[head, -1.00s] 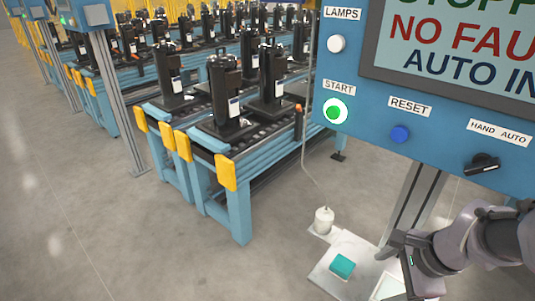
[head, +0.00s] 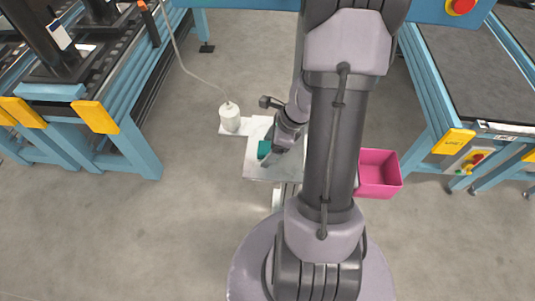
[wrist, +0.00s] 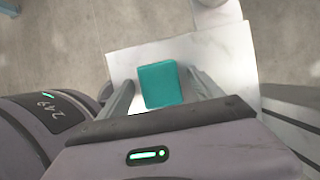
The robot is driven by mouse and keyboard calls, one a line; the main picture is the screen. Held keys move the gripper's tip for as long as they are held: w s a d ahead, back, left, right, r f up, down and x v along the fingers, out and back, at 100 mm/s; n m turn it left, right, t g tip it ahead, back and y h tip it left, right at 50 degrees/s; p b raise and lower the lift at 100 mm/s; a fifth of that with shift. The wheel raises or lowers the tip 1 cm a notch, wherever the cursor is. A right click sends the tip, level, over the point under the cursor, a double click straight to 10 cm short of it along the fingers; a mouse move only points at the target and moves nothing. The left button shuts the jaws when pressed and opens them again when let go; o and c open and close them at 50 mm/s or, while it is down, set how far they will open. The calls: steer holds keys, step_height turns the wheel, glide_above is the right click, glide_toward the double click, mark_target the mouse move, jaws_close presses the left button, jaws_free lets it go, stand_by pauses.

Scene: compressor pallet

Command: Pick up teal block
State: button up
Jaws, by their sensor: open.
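The teal block (head: 264,149) sits on a pale plate (head: 254,167) in the head view, partly hidden by my arm. In the wrist view the teal block (wrist: 160,84) lies between the two fingers of my gripper (wrist: 160,94). The fingers are apart, one on each side of it. A small gap shows at the left; the right finger is close to the block, and I cannot tell whether it touches. In the head view my gripper (head: 272,148) is at the block, with its fingertips mostly hidden.
A white bottle-like object (head: 230,117) with a cable stands just left of the plate. A pink bin (head: 379,172) is to the right of my arm. Blue conveyor frames stand at the left (head: 137,150) and right (head: 420,90). The floor in front is clear.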

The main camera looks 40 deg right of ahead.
mark_target(264, 148)
steer(key=shift+c, duration=0.5)
steer(key=c, duration=1.4)
steer(key=shift+w+r+p, duration=0.1)
steer(key=shift+r+p, duration=0.2)
steer(key=shift+p, duration=0.05)
steer(key=r, duration=0.1)
steer(key=r+p, duration=0.2)
steer(key=shift+s+r, duration=0.15)
steer(key=shift+s, duration=0.1)
steer(key=s+a+r+b, duration=0.1)
steer(key=s+b, duration=0.3)
steer(key=s, duration=1.1)
steer(key=shift+s+a, duration=0.25)
steer(key=shift+a, duration=0.1)
